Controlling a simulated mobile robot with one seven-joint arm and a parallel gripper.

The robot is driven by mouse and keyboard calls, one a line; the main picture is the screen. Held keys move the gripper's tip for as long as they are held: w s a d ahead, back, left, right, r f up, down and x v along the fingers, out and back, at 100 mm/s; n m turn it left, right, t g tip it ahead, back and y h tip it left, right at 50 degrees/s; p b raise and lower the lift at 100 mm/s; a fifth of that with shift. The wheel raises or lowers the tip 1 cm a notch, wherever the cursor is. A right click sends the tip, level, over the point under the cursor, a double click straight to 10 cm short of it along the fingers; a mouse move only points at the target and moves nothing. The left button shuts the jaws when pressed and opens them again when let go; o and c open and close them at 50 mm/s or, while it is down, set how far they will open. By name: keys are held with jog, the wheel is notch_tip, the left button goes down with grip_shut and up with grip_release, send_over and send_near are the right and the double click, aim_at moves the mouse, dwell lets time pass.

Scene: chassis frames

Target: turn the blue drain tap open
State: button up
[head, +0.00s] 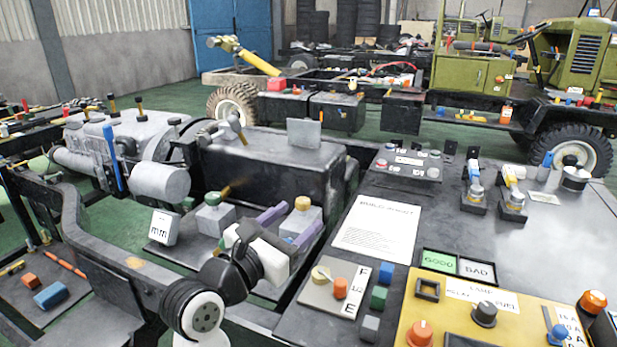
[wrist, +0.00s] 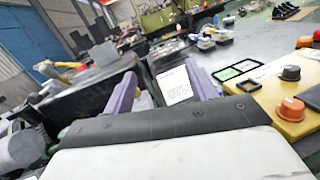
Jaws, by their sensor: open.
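My gripper (head: 302,214) is open, its two purple fingers spread and pointing up and to the right. In the wrist view the fingers (wrist: 160,70) stand apart, with nothing held between them. A long blue lever (head: 111,158) stands upright beside the grey tank at the left of the head view, well left of my gripper. I cannot tell for sure which blue part is the drain tap. No blue tap is clear in the wrist view.
Grey blocks with a green top (head: 213,212) and a yellow top (head: 302,203) stand by my gripper. A printed sheet (head: 378,228) lies on the dark bench. The yellow panel (head: 455,318) carries orange and grey knobs. The dark frame rail (head: 110,255) runs along the left.

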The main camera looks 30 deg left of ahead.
jog(key=s+d+r+t+h+p, duration=0.1)
jog(key=d+r+h, duration=0.1)
jog(key=r, duration=0.3)
jog(key=s+d+r+m+t+h+p, duration=0.1)
jog(key=s+d+r+h, duration=0.1)
jog(key=r, duration=0.3)
jog(key=shift+s+d+m+h, duration=0.3)
jog(key=shift+d+h, duration=0.1)
jog(key=shift+h, duration=0.5)
